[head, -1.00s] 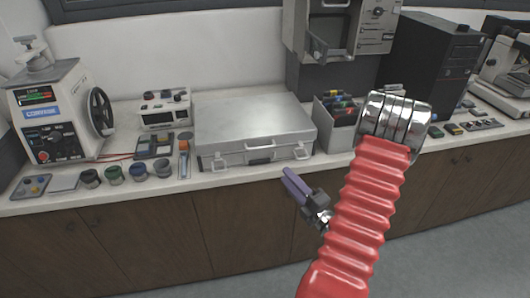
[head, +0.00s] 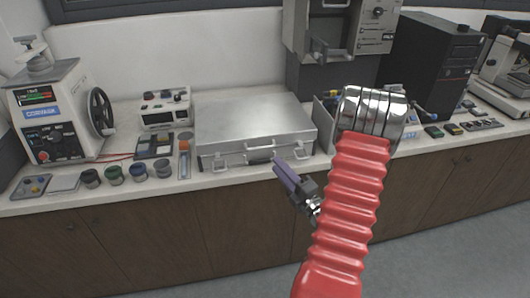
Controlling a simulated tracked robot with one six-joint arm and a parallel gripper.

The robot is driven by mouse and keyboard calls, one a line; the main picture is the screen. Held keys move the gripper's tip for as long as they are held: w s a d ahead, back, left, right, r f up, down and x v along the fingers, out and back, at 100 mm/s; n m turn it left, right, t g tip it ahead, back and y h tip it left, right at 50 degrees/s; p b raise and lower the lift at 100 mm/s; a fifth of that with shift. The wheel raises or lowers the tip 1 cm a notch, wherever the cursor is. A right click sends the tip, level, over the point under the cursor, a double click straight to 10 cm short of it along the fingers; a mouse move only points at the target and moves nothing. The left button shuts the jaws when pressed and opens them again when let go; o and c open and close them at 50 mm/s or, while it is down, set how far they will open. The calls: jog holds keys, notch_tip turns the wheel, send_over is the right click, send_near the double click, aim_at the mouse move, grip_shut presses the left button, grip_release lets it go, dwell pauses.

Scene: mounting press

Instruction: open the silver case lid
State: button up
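The silver case (head: 250,121) lies flat on the white counter with its lid down. Its front face (head: 228,158) carries a handle (head: 259,156) and latches, and faces me. My gripper (head: 280,167), with purple fingers, is in front of the counter edge, below the right part of the case front. The tips come close to the case's lower front in the picture; I cannot tell whether they touch. The fingers show nearly side-on, so their gap is not clear. My red sleeved arm covers part of the counter to the right.
A press with a handwheel (head: 102,111) stands at the far left. A small white instrument (head: 165,109), several jars and an orange-capped tool (head: 184,159) are left of the case. A file box and a black computer tower (head: 436,62) stand to the right.

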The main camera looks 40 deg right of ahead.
jog(key=x, duration=0.8)
jog(key=shift+w, duration=0.35)
jog(key=shift+c, duration=0.3)
grip_shut()
